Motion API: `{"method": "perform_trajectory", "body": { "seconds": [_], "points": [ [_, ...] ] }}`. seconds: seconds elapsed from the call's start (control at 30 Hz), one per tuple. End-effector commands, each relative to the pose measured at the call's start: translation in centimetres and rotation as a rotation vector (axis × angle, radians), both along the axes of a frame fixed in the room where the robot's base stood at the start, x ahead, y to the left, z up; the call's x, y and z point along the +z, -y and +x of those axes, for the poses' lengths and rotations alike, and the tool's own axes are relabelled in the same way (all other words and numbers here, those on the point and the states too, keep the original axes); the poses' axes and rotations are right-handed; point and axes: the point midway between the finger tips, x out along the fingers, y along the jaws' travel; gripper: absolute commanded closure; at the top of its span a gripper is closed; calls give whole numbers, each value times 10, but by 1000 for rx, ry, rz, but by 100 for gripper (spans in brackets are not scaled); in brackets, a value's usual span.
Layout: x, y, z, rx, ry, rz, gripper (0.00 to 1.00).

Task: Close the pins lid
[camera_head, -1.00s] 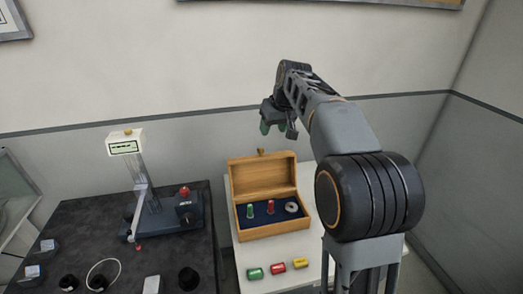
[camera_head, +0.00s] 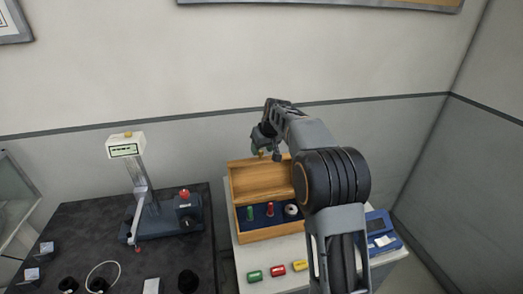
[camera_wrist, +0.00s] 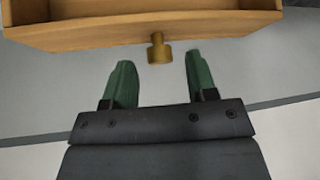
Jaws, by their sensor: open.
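The wooden pins box (camera_head: 273,233) stands on the white table with its lid (camera_head: 259,181) raised and leaning back. Inside, on a dark blue lining, are a green pin (camera_head: 250,213), a red pin (camera_head: 270,209) and a pale ring (camera_head: 291,210). My gripper (camera_head: 266,153) is at the top edge of the lid in the head view. In the wrist view my gripper (camera_wrist: 158,80) is open, its green fingers spread to either side of the brass knob (camera_wrist: 159,48) on the lid's edge (camera_wrist: 100,36). The knob sits just beyond the fingertips, not clasped.
Green, red and yellow pieces (camera_head: 278,271) lie in front of the box. A blue device (camera_head: 381,234) is to the right, partly behind my arm. A dark table (camera_head: 75,225) at left holds a measuring stand (camera_head: 141,190). The wall is close behind.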

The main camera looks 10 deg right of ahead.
Motion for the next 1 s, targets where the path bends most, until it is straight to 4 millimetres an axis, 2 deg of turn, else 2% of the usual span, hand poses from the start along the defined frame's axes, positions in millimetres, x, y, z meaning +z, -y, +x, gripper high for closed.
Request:
{"method": "perform_trajectory", "body": {
  "seconds": [0.2, 0.57, 1.0],
  "points": [
    [-14, -3, 5, 0, 0, 0, 48],
    [-17, -3, 6, 0, 1, 0, 48],
    [-16, -3, 6, 0, 1, 0, 90]
  ]
}}
